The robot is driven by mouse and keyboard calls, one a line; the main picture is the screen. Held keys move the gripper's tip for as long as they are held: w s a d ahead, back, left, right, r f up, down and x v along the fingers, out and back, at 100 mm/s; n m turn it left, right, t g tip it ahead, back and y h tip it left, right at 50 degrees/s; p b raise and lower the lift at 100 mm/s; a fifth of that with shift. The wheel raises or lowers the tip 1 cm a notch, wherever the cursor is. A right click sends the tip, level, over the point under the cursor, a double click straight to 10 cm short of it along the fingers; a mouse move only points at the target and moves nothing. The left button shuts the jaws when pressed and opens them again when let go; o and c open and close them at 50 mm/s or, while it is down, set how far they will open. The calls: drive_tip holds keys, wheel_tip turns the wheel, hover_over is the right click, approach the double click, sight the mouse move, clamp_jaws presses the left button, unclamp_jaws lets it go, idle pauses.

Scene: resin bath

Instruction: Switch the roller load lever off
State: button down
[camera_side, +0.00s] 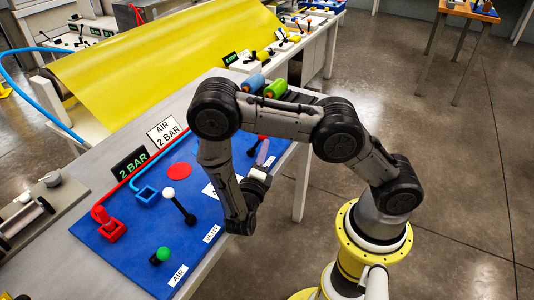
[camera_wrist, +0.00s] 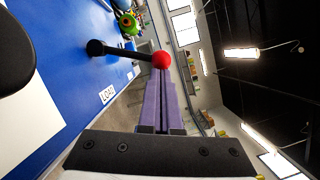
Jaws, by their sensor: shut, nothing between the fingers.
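The roller load lever has a black rod and a red ball knob (camera_wrist: 162,60); it stands by a white label reading LOAD (camera_wrist: 107,93) in the wrist view. The rod leans out from a black base on the blue panel. My gripper (camera_wrist: 160,80) has its purple fingers shut together with nothing between them. The fingertips are right at the red knob in the picture; I cannot tell whether they touch it. In the side view my gripper (camera_side: 263,150) is over the far right part of the blue panel (camera_side: 130,255), and the lever there is mostly hidden behind it.
Blue and green rollers (camera_side: 275,88) lie behind my arm.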

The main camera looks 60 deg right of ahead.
drive_tip(key=w+r+n, duration=0.1)
drive_tip(key=n, duration=0.1)
drive_tip(key=w+r+n+y, duration=0.1)
drive_tip(key=n, duration=0.1)
drive_tip(key=shift+w, duration=0.35)
drive_tip(key=shift+w+r+n+g+y, duration=0.1)
drive_tip(key=shift+w+n+g+y, duration=0.2)
drive_tip(key=shift+w+n, duration=1.05)
drive_tip(key=shift+w+n+g+y, duration=0.1)
drive_tip(key=shift+w+n+y, duration=0.45)
drive_tip(key=shift+w, duration=1.45)
drive_tip(key=s+r+v, duration=0.1)
drive_tip(key=r+v, duration=0.1)
drive_tip(key=v, duration=1)
drive_tip(key=shift+s+r, duration=0.25)
drive_tip(key=shift+s, duration=0.25)
drive_tip(key=shift+d, duration=0.1)
